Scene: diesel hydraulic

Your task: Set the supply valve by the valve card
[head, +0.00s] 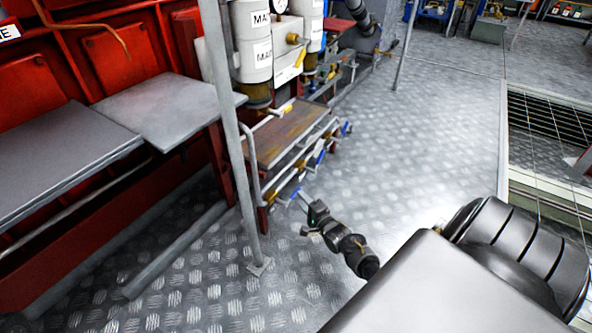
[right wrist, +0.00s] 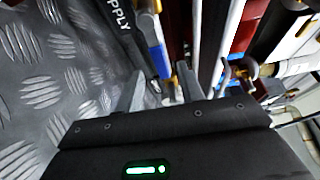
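My right gripper (head: 305,203) is low in front of the pipe rack in the head view, beside a blue valve handle (head: 296,194). In the right wrist view its two fingers (right wrist: 160,88) are apart, with nothing clearly held between them. A black tag (right wrist: 117,28) with white letters, partly cut off and reading "PPLY", lies just beyond the fingers. A blue handle part (right wrist: 158,60) shows close past the fingertips; I cannot tell if they touch it. My left gripper is not in view.
A grey post (head: 232,130) stands left of the rack. A brown-topped bench (head: 285,130) sits above the pipes, with white labelled canisters (head: 252,45) behind. Grey seats (head: 170,108) are at left. The tread-plate floor (head: 430,130) is open to the right.

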